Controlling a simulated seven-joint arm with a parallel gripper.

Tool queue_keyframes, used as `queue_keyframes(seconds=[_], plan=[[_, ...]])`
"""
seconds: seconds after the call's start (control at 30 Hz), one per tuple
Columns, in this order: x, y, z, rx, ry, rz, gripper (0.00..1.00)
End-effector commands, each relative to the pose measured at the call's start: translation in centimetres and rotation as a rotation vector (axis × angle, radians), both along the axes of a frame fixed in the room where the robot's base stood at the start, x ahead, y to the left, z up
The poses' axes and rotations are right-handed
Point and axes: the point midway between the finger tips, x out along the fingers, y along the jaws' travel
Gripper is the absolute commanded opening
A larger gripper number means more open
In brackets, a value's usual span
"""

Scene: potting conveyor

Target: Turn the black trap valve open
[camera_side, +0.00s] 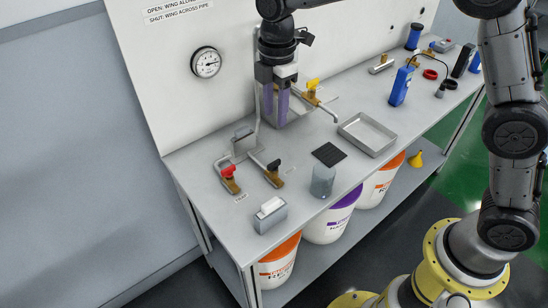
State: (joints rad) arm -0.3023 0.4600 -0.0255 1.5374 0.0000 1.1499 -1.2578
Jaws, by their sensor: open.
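The black-winged valve (273,166) sits on a brass body at the front left of the bench, at the end of a short pipe branch. Its wing appears to lie across the pipe, though it is small in view. A red-winged valve (228,173) sits to its left on another branch. A small label, possibly reading TRAP, lies by the red valve; another label beside the black valve is unreadable. My gripper (274,119) points down with its jaws open and empty. It is behind the black valve, near the back panel, and apart from it.
A yellow-winged valve (312,86) with a spout stands right of my gripper. A grey metal tray (367,134), black pad (329,153), clear jar (323,180) and grey box (270,215) stand on the bench. A gauge (206,62) hangs on the panel. Bottles stand far right.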

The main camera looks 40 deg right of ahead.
Motion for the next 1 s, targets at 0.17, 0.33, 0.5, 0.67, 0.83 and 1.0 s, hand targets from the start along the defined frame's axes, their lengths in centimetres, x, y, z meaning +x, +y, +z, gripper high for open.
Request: queue_keyframes(seconds=[0.17, 0.33, 0.5, 0.67, 0.83, 1.0], plan=[[-0.2, 0.6, -1.6, -0.007, 0.021, 0.013, 0.44], [-0.4, 0.5, -4.1, -0.008, 0.025, 0.012, 0.44], [-0.3, 0.5, -7.5, -0.008, 0.025, 0.011, 0.44], [-0.3, 0.5, -10.5, -0.008, 0.024, 0.011, 0.44], [-0.3, 0.5, -13.0, -0.007, 0.021, 0.011, 0.44], [-0.3, 0.5, -14.4, -0.007, 0.020, 0.011, 0.44]])
